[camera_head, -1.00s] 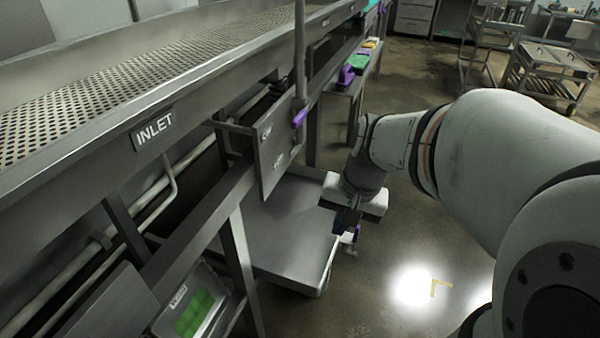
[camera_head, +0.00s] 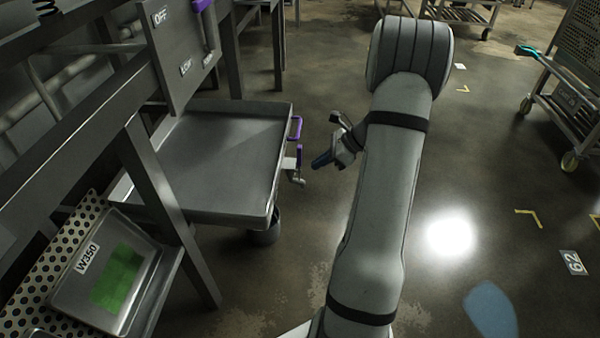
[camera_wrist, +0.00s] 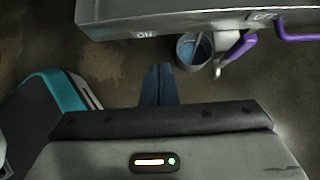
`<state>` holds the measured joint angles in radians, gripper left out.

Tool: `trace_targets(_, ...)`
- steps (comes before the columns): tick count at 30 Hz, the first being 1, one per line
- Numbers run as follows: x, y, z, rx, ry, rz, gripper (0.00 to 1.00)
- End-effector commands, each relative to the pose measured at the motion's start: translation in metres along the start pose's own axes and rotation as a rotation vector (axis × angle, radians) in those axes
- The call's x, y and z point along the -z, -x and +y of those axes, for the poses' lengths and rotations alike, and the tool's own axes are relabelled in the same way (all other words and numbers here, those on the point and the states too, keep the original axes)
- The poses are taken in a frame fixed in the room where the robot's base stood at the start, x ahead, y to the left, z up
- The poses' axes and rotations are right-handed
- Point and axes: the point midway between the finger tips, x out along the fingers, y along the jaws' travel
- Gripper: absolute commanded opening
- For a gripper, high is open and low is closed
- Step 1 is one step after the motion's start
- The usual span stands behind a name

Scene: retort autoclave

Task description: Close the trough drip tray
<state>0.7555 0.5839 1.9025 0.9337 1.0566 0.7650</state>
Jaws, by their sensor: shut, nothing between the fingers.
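The drip tray (camera_head: 225,160) is a wide, shallow grey metal tray under the trough, sticking out to the right past the trough legs. A purple handle (camera_head: 296,128) is on its right front face, with a small valve (camera_head: 296,172) below it. My gripper (camera_head: 318,163) is shut and empty, a little right of the tray front and apart from it. In the wrist view my gripper fingers (camera_wrist: 158,86) are together, pointing at the floor below the tray's front wall (camera_wrist: 170,20). The purple handle (camera_wrist: 295,36) shows only partly at the right edge there.
A bucket (camera_head: 264,232) stands on the floor under the tray's front corner; it also shows in the wrist view (camera_wrist: 188,52). A control panel (camera_head: 180,50) hangs above the tray. A lower shelf holds a W350 bin (camera_head: 105,275). A cart (camera_head: 570,95) stands far right. Floor right of the tray is clear.

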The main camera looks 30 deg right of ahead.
Motion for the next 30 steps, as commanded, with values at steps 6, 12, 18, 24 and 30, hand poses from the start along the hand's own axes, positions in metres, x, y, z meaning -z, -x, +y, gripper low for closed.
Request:
trace_targets(6,0.002,-0.048,0.002,-0.007,0.004,0.001,0.00)
trace_targets(12,0.002,-0.090,0.002,-0.007,0.006,0.002,0.00)
trace_targets(18,-0.019,-0.110,0.002,-0.004,0.008,0.002,0.00)
trace_targets(24,-0.028,-0.117,0.002,-0.004,0.007,0.003,0.00)
trace_targets(30,-0.029,-0.117,0.002,-0.003,0.006,0.002,0.00)
